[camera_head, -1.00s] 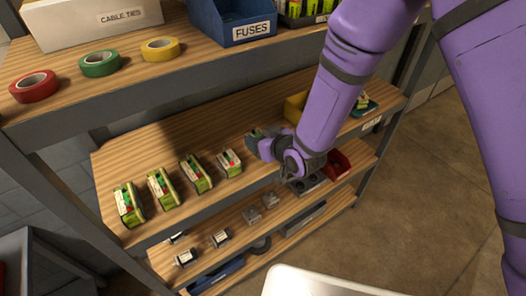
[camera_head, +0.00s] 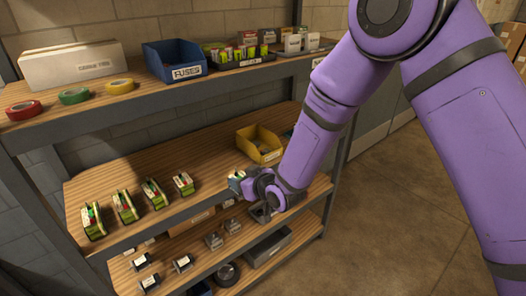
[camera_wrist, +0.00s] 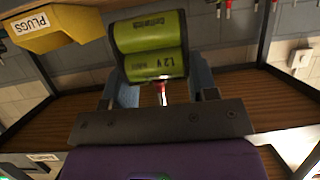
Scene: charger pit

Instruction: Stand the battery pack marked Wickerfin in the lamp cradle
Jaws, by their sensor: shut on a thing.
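My gripper (camera_head: 243,182) is shut on a green battery pack (camera_wrist: 150,48), one finger on each side in the wrist view. The pack has two rounded cells; one reads "1.2 V", and its name print is too small to read surely. In the head view the held pack (camera_head: 236,181) shows only in part, near the front of the middle shelf. Several similar packs stand in a row to its left, including a near one (camera_head: 93,221) and one closest to my gripper (camera_head: 183,184); their names are unreadable. I cannot tell which fitting is the lamp cradle.
A yellow bin (camera_head: 259,146), marked "PLUGS" in the wrist view (camera_wrist: 45,30), stands behind my gripper on the middle shelf (camera_head: 130,180). The lower shelf holds small grey fittings (camera_head: 214,241) and dark-and-white blocks (camera_head: 183,262). The upper shelf's front edge (camera_head: 150,115) overhangs. Bare shelf lies behind the row.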

